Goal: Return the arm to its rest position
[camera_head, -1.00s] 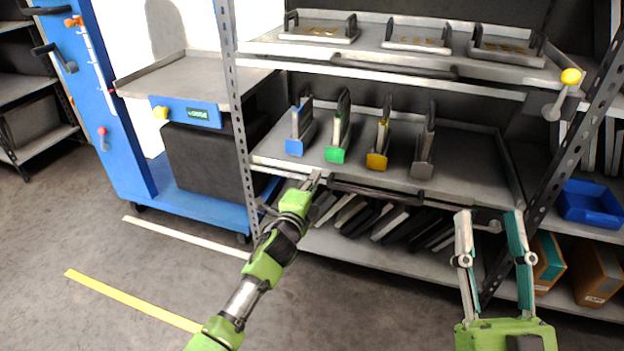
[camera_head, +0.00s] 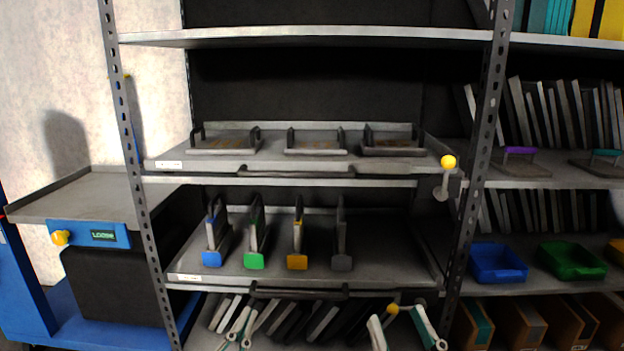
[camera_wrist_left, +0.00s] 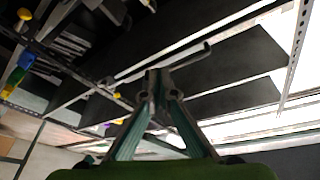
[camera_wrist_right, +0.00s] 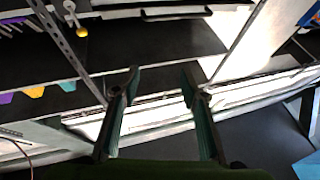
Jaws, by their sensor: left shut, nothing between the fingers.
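My left gripper (camera_head: 243,316) is low in the head view, in front of the bottom shelf, with only its fingers showing. In the left wrist view its fingertips (camera_wrist_left: 159,78) meet with nothing between them. My right gripper (camera_head: 397,314) is at the bottom edge, to its right. In the right wrist view its fingers (camera_wrist_right: 160,74) stand apart and empty. Both arms' links are out of the head view. The middle pull-out tray (camera_head: 380,274) holds upright dies with blue, green, yellow and grey ends. Neither gripper appears to hold its handle (camera_head: 300,293).
The upper tray (camera_head: 270,165) carries three flat dies. A yellow-knobbed lever (camera_head: 447,172) is by the right post. A blue cart (camera_head: 90,235) stands left of the rack. Blue (camera_head: 497,262) and green (camera_head: 570,259) bins sit on the right shelves.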

